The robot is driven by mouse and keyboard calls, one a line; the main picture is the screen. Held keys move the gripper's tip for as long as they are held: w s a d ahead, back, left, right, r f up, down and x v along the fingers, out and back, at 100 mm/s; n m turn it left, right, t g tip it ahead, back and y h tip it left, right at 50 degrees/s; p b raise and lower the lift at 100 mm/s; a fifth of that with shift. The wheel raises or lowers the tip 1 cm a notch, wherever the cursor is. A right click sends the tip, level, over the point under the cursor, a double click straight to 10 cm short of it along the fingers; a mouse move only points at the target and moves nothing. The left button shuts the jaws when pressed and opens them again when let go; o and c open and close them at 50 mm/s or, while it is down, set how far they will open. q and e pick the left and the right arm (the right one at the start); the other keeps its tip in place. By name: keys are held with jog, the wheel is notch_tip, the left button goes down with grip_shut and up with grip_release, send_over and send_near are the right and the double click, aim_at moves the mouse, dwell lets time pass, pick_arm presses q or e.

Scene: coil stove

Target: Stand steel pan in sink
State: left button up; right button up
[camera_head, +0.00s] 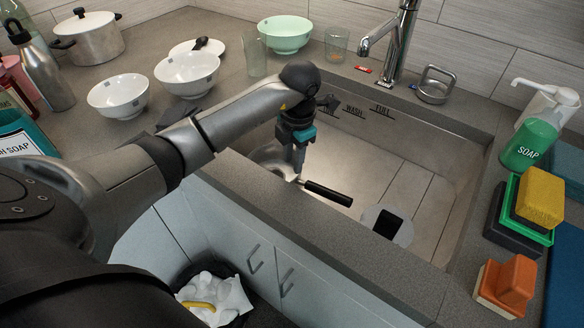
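The steel pan (265,152) is at the left end of the sink (455,175). Its rounded steel part is mostly hidden behind my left gripper and the sink's front edge, so its tilt cannot be told. Its black handle (328,194) sticks out to the right, toward the front edge. My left gripper (294,172) points down into the sink at the pan, by the inner end of the handle. Its fingertips overlap the pan in the picture; whether they are closed on it cannot be told. My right gripper is out of view.
A round drain plate with a dark opening (388,224) lies on the sink floor, right of the handle. The faucet (397,45) stands behind. Sponges (539,200) and a soap bottle (531,143) line the right rim. White bowls (187,74) stand on the left counter.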

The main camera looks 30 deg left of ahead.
pick_arm(q)
notch_tip(320, 180, up, 3)
jog(key=shift+s+d+f, duration=0.1)
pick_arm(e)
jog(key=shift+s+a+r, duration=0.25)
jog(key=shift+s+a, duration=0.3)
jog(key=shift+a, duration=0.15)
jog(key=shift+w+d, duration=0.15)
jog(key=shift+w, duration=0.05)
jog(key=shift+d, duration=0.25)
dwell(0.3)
